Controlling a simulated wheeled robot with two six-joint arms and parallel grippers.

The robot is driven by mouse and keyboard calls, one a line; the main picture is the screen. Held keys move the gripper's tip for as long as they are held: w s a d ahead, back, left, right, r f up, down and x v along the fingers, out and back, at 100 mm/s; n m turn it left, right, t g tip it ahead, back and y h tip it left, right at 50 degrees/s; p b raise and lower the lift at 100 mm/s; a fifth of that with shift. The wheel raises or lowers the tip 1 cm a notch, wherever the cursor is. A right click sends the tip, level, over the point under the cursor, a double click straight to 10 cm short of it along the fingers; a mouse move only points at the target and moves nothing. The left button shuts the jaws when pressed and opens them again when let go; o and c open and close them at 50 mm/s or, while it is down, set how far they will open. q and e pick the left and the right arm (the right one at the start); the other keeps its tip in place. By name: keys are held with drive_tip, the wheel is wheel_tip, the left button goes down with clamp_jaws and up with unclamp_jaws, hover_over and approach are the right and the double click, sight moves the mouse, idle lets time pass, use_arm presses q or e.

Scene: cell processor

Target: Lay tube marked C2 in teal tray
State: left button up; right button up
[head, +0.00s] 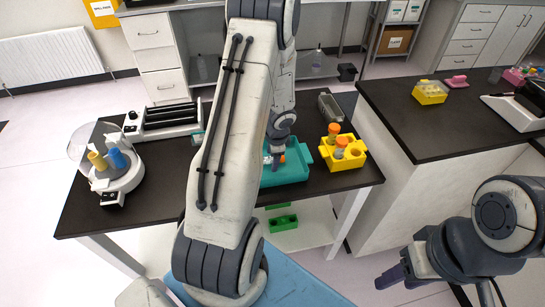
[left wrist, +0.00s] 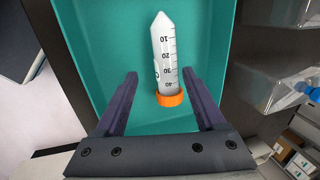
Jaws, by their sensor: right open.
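The teal tray (head: 297,172) stands on the dark bench, partly hidden behind my left arm; its floor and wall fill much of the left wrist view (left wrist: 100,30). A clear tube with an orange cap (left wrist: 165,60) appears in it, pointed end away from the gripper. A letter C shows on its side; the rest of the mark is unreadable. My left gripper (left wrist: 160,76) is open, with its fingers on either side of the tube's cap end and a gap beside it. In the head view it is over the tray (head: 278,150). My right gripper (head: 396,274) is open and empty at lower right.
A yellow rack (head: 352,177) with orange-capped tubes stands right of the tray. A centrifuge (head: 118,172) with coloured tubes and a roller mixer (head: 160,122) are on the left. A grey container (head: 330,107) lies behind. A second bench (head: 415,140) stands at right.

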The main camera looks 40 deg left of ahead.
use_arm(q)
drive_tip(key=shift+r, duration=0.1)
drive_tip(key=p+v, duration=0.4)
drive_tip(key=v, duration=0.6)
drive_tip(key=shift+p, duration=0.4)
drive_tip(key=shift+r, duration=0.15)
